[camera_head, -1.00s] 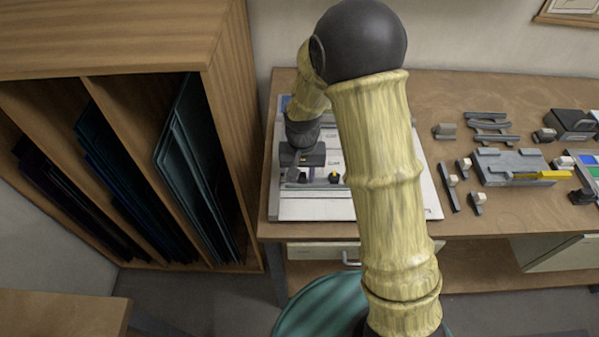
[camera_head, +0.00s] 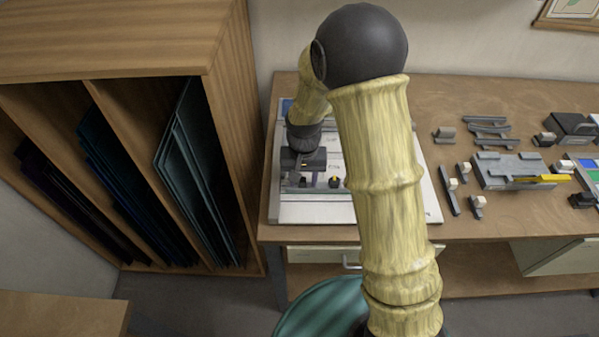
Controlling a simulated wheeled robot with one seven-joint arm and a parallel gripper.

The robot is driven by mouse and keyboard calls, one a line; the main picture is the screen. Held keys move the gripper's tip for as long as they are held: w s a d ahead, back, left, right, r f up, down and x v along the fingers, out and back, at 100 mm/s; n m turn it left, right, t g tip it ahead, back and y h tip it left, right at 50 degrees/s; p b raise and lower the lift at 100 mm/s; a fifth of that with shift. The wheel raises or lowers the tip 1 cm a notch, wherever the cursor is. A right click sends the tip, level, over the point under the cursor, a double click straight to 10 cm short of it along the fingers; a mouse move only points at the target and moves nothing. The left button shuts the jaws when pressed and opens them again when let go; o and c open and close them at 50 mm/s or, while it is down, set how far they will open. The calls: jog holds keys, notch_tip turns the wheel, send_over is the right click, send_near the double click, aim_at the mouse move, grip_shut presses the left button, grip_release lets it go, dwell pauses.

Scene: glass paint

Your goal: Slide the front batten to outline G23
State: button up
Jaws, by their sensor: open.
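The white board (camera_head: 300,212) lies on the bench, partly covered by my arm. A thin grey bar, seemingly the front batten (camera_head: 322,188), runs left to right across its front part. A small dark knob with a yellow top (camera_head: 334,182) sits at the bar. My gripper (camera_head: 303,181) is open, pointing down at the left part of this bar. I cannot tell whether its fingers touch the bar. Marks show on the board, but they are too small to read, so I cannot tell which outline is G23.
A grey fixture (camera_head: 500,169) with a yellow piece (camera_head: 540,179) stands on the bench to the right, among several small grey blocks and bars. A wooden rack (camera_head: 232,150) with dark sheets stands close on the left. Bare bench top lies at the right front.

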jog(key=shift+a+r, duration=0.2)
jog(key=shift+r, duration=0.35)
notch_tip(320, 180, up, 16)
jog(key=b, duration=0.1)
jog(key=shift+d, duration=0.25)
jog(key=shift+d, duration=0.1)
jog(key=s+d+f+t, duration=0.2)
jog(key=s+d+f, duration=0.5)
jog(key=s+d, duration=0.5)
jog(key=shift+s+t, duration=0.3)
dwell(2.0)
